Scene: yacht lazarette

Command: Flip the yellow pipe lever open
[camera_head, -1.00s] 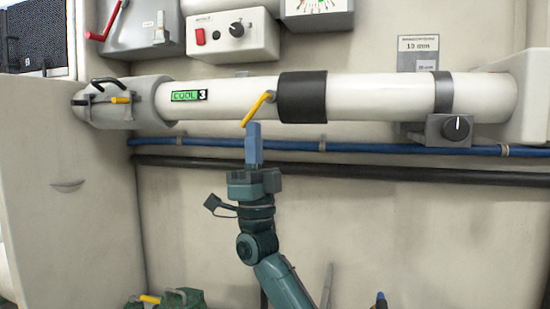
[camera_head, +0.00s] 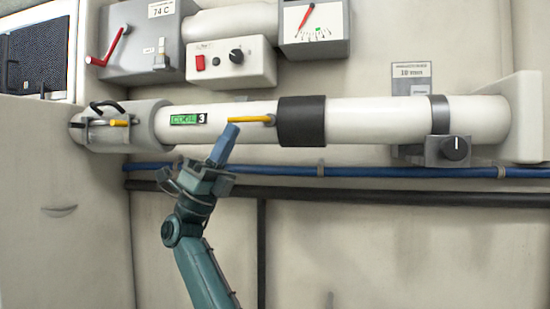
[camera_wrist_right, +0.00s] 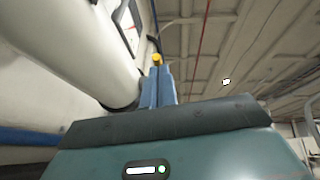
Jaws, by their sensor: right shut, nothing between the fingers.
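The yellow pipe lever (camera_head: 252,120) lies level along the white pipe (camera_head: 370,119). Its pivot is at its right end, beside the black sleeve (camera_head: 302,121), and its free end points left toward the green COOL 3 label (camera_head: 188,119). My right gripper (camera_head: 231,130) is shut with nothing held. Its blue fingers lean up to the right and end at or just below the lever's free end. In the wrist view the lever's yellow tip (camera_wrist_right: 156,59) shows at the blue fingertips (camera_wrist_right: 160,72); contact is hard to tell. My left gripper is not in view.
A second, smaller yellow handle (camera_head: 119,123) sits on the grey fitting (camera_head: 140,127) at the pipe's left end. A switch box (camera_head: 231,62) and gauge (camera_head: 315,25) hang above. A blue hose (camera_head: 400,172) and black hose (camera_head: 400,197) run below the pipe.

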